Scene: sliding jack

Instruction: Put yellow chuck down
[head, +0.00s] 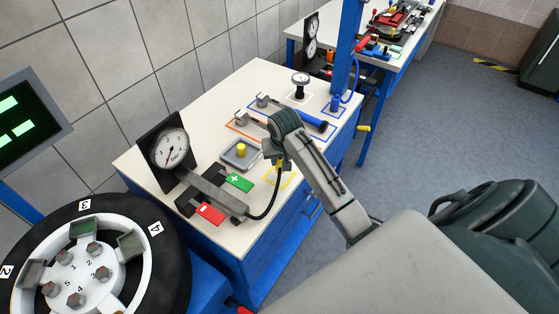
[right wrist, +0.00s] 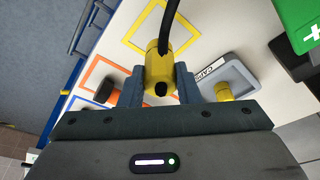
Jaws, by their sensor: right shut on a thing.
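The yellow chuck (right wrist: 158,66) is between the fingers of my right gripper (right wrist: 160,88) in the right wrist view, with a black hose running from its far end. My right gripper (head: 278,160) is shut on the chuck above the white table top (head: 205,110) in the head view, where the chuck is mostly hidden by the gripper. A yellow outlined square (head: 292,179) lies on the table beneath the gripper; it also shows close by the chuck in the right wrist view (right wrist: 131,34). My left gripper is not in view.
A grey tray (head: 228,160) with a yellow cap stands left of the gripper. A gauge (head: 170,147) with green (head: 239,182) and red (head: 210,214) pads stands nearer. Tools in orange and blue outlines lie behind. A wheel (head: 95,260) is at lower left.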

